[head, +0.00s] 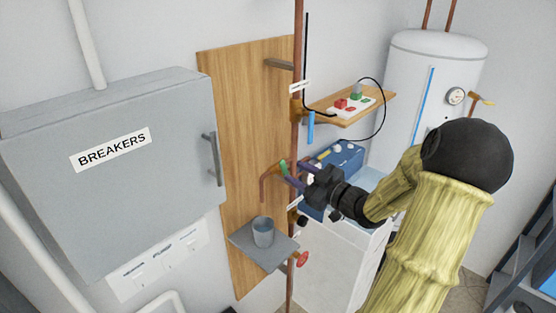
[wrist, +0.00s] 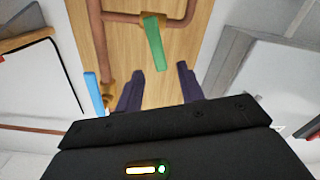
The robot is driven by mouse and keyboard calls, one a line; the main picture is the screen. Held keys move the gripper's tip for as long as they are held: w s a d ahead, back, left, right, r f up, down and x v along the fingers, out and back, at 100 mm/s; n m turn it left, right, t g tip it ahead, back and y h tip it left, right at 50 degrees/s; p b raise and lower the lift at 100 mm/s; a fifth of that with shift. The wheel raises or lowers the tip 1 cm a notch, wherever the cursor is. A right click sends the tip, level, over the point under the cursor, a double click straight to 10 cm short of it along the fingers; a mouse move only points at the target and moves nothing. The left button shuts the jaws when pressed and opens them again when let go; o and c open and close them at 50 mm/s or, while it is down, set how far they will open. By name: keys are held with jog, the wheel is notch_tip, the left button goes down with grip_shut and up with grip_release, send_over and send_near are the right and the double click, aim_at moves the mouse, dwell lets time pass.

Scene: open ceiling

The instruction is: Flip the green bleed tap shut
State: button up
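The green bleed tap handle (head: 283,167) sits on a copper branch pipe in front of the wooden board. In the wrist view the green handle (wrist: 154,43) is a flat lever, slightly tilted, hanging down from the horizontal copper pipe (wrist: 122,17). My gripper (head: 292,175) is beside the tap, its two purple fingers apart. Whether a finger touches the lever is unclear.
A blue lever (head: 310,127) hangs on the vertical copper pipe (head: 298,60). A grey cup (head: 263,232) stands on a small shelf (head: 245,240) below the tap. A red valve wheel (head: 302,259) is lower down. A breaker box (head: 110,190) is left; a blue box (head: 345,157) is right.

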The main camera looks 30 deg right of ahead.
aim_at(284, 166)
jog(key=p+x, duration=0.2)
jog(key=x, duration=0.6)
jog(key=shift+c, duration=0.5)
grip_shut()
